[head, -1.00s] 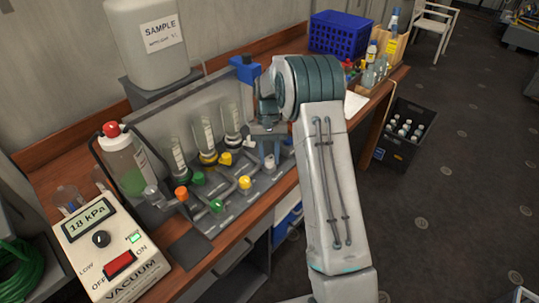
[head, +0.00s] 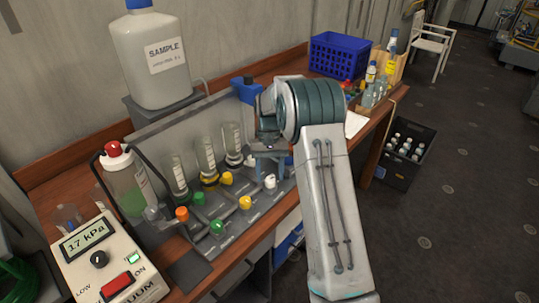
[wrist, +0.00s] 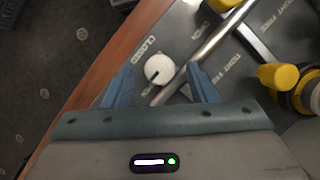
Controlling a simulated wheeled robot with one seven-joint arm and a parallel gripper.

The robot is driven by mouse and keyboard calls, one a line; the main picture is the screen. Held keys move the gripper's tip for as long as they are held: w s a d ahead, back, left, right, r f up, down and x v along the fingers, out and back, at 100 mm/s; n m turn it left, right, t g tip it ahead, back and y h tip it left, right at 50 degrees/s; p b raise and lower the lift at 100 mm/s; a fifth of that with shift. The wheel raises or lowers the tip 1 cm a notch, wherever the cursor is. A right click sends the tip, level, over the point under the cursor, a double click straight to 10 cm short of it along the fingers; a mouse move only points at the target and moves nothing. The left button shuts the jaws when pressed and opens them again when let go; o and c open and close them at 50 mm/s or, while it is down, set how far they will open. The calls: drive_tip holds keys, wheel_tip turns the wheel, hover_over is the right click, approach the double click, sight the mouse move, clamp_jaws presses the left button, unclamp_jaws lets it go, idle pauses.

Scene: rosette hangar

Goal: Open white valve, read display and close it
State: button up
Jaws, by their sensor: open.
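The white valve knob (wrist: 159,69) sits between my gripper's two blue fingers in the wrist view, with space on both sides. A dark mark shows on its face, and the word CLOSED is printed beside it on the grey plate. In the head view the white knob (head: 270,181) shows just below my gripper (head: 268,163). My gripper (wrist: 161,86) is open and empty. The display (head: 84,240) on the vacuum box at the lower left reads 17 kPa.
Yellow (head: 245,202), green (head: 216,227) and orange (head: 182,213) knobs stand close by on the grey manifold. Glass tubes (head: 205,152) stand behind them. A red-capped bottle (head: 125,185) is at the left. A black bottle crate (head: 404,155) stands on the floor at right.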

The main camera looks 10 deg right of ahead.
drive_tip(key=v, duration=1.3)
wheel_tip(320, 180, up, 6)
drive_tip(key=t, duration=0.2)
hover_over(272, 182)
drive_tip(key=s+r+t, duration=0.2)
drive_tip(key=s, duration=0.7)
drive_tip(key=s+f+t, duration=0.1)
drive_tip(key=s+f, duration=0.1)
drive_tip(key=s, duration=0.7)
drive_tip(key=s+f+n+t, duration=0.1)
drive_tip(key=s+f+t, duration=0.1)
drive_tip(key=s, duration=0.7)
drive_tip(key=shift+f+n+h, duration=0.3)
drive_tip(key=shift+f, duration=0.3)
